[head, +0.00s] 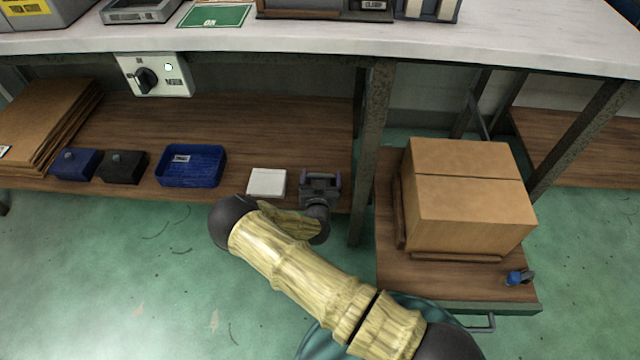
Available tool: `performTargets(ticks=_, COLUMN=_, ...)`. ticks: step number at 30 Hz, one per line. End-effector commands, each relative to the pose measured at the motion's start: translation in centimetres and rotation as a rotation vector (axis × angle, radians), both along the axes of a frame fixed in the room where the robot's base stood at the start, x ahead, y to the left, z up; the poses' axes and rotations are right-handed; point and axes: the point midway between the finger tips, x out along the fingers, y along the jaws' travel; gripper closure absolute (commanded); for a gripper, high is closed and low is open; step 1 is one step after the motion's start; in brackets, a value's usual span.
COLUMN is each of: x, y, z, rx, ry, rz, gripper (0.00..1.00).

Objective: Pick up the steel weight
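I cannot pick out the steel weight for sure. A black block with a grey knob (122,166) and a blue block with a grey knob (76,164) sit side by side at the left of the lower wooden shelf. My gripper (320,180) is over the right part of this shelf, near its front edge, pointing away from the camera. Its two fingers show as grey-purple shapes, but the space between them is too small and dark to read. Anything under or between them is hidden.
A blue tray (190,183) and a white square pad (267,182) lie left of my gripper on the shelf. A table leg (372,140) stands close on the right. The worktop (290,42) overhangs the shelf. A cardboard box (470,215) sits on a cart at right.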

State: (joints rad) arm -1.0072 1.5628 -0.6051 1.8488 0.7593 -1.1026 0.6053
Motion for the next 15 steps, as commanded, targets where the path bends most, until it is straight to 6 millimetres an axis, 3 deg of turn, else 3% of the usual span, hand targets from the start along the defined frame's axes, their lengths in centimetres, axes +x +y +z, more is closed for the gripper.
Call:
performTargets(ticks=1, x=0.02, y=-0.01, z=0.0, rx=0.0, ry=0.0, rz=0.0, gripper=0.33)
performTargets(ticks=8, x=0.05, y=-0.09, z=-0.01, rx=0.0, ry=0.0, rz=-0.001, gripper=0.79)
performTargets(ticks=15, x=0.16, y=-0.08, z=0.35, rx=0.002, ry=-0.007, rz=-0.001, gripper=0.8)
